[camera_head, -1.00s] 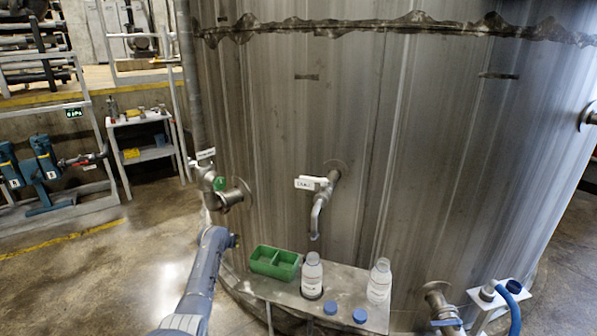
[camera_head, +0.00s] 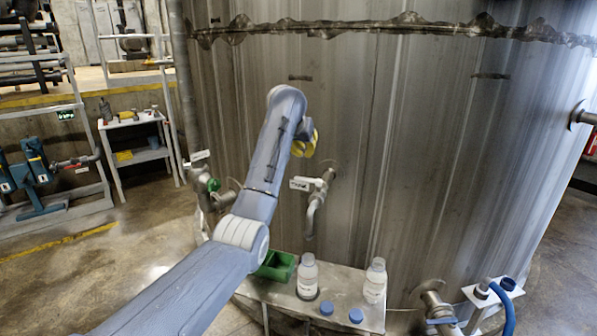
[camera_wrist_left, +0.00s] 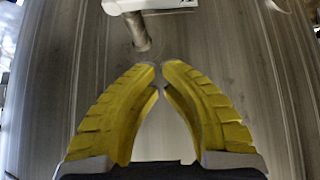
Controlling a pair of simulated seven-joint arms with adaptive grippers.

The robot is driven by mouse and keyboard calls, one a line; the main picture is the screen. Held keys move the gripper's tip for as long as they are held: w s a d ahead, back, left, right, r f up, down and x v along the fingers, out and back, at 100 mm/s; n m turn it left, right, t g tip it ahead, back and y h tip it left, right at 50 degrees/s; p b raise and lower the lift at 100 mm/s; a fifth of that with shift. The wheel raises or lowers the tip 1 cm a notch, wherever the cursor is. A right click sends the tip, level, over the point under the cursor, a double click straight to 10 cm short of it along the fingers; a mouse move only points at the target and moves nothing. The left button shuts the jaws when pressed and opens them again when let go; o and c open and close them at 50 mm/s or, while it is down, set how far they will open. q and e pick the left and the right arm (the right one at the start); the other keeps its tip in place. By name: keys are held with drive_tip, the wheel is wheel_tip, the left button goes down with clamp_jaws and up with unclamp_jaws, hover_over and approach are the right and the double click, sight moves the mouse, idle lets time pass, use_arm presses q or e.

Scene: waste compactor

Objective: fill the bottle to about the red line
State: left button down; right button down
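A white bottle (camera_head: 308,278) stands open on the metal shelf (camera_head: 342,285), below the spout of the sample tap (camera_head: 313,210). A second white bottle (camera_head: 375,282) stands to its right. Two blue caps (camera_head: 326,309) lie in front. No red line can be made out at this size. My left gripper (camera_head: 307,142), with yellow fingers, is raised in front of the tank, above the tap's white handle (camera_head: 302,184). In the left wrist view its fingertips (camera_wrist_left: 159,68) almost meet with nothing between them. The white handle (camera_wrist_left: 160,4) and a pipe (camera_wrist_left: 137,32) lie just beyond. My right gripper is out of view.
A green divided tray (camera_head: 276,266) sits at the shelf's left, partly hidden by my left arm. Another valve (camera_head: 215,195) is left of the tap. A blue hose (camera_head: 505,305) and a lower valve (camera_head: 435,305) are at right. The tank wall (camera_head: 420,150) rises close behind.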

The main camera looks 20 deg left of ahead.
use_arm(q)
drive_tip(key=shift+s+f, duration=0.1)
drive_tip(key=shift+f, duration=0.25)
wheel_tip(320, 180, down, 8)
drive_tip(key=w, duration=0.2)
drive_tip(key=shift+r, duration=0.2)
idle(0.8)
idle(0.5)
